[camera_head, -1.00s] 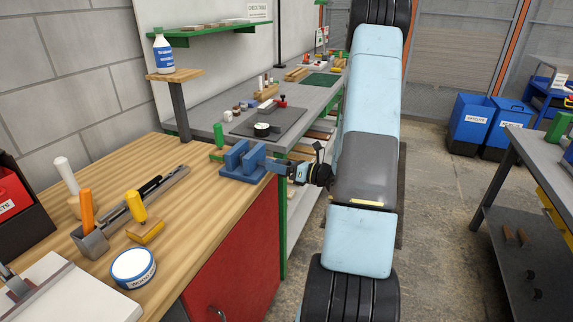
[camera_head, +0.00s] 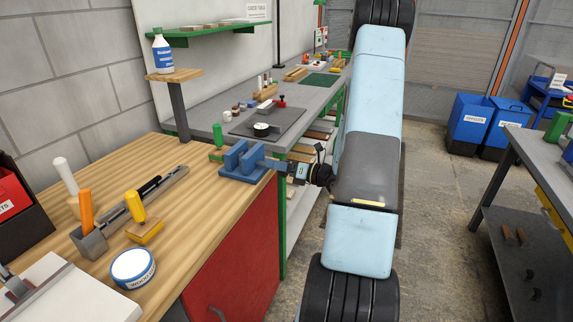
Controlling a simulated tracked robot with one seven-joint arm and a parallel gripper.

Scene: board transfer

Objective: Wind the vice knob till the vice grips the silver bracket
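The blue vice (camera_head: 243,165) sits at the far right corner of the wooden bench. Its two upright blue jaws show with a gap between them. My gripper (camera_head: 280,166) is at the right side of the vice, where the knob would be. The knob is hidden by my fingers or too small to make out. I cannot tell whether the fingers are closed on it. I cannot make out the silver bracket in or near the jaws.
On the wooden bench (camera_head: 185,225) stand a grey tool tray (camera_head: 92,243), a yellow-handled brush (camera_head: 143,230) and a round white tin (camera_head: 133,267). A green-handled tool (camera_head: 218,138) stands just behind the vice. A grey bench (camera_head: 200,125) with a dark mat lies beyond.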

